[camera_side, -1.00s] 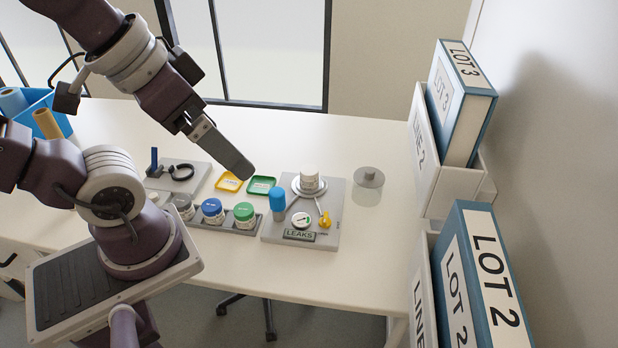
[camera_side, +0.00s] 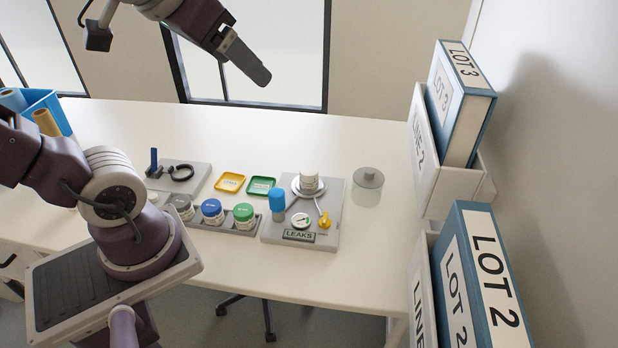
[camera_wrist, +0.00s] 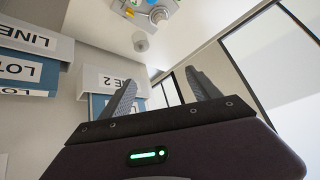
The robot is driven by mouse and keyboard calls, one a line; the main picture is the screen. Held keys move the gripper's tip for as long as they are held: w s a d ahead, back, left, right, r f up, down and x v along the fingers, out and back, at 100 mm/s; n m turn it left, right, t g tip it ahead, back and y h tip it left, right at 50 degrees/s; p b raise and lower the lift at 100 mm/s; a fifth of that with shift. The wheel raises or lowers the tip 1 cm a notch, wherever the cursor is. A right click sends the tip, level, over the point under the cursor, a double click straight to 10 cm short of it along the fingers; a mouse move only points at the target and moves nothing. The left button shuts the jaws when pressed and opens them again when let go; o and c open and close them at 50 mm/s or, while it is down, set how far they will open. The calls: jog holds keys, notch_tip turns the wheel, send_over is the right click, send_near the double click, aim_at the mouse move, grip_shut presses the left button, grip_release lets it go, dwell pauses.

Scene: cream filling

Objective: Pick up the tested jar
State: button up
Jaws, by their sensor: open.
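A white jar (camera_side: 309,179) stands upright on the round plate of the grey leak-test station (camera_side: 331,213), marked "LEAKS". The station also carries a blue cylinder (camera_side: 277,201), a round gauge (camera_side: 301,220) and a yellow knob (camera_side: 324,220). My gripper (camera_side: 265,80) is high above the table's back edge, in front of the window, far from the jar. In the wrist view my gripper (camera_wrist: 164,92) has its two fingers spread with nothing between them. The station (camera_wrist: 125,10) shows at the top of the wrist view, partly cut off.
Jars with grey, blue (camera_side: 212,211) and green (camera_side: 244,215) lids stand in a rack left of the station. Yellow (camera_side: 230,182) and green (camera_side: 262,187) trays lie behind. A clear grey-topped container (camera_side: 368,182) stands right. Binders (camera_side: 462,103) line the right edge.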

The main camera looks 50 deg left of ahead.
jog(key=w+a+r+t+y, duration=0.4)
jog(key=w+a+r, duration=0.4)
jog(key=w+a, duration=0.4)
jog(key=r+m+t+h, duration=0.2)
jog(key=t, duration=0.1)
send_over(309, 170)
jog(key=s+a, duration=0.2)
notch_tip(309, 170, down, 2)
jog(key=w+m+h, duration=0.2)
jog(key=s+f+g+h, duration=0.1)
jog(key=f+h, duration=0.1)
jog(key=f, duration=1.3)
jog(key=s+f+m+g+h, duration=0.1)
jog(key=f+h, duration=0.2)
jog(key=f, duration=1.1)
jog(key=s+f+m+g+h, duration=0.1)
jog(key=f+h, duration=0.1)
jog(key=f, duration=1.3)
jog(key=shift+s+f, duration=0.1)
jog(key=shift+f, duration=0.25)
jog(key=x, duration=0.7)
jog(key=shift+d+f, duration=0.25)
jog(key=shift+d, duration=0.15)
jog(key=c, duration=1.5)
jog(key=shift+r, duration=0.15)
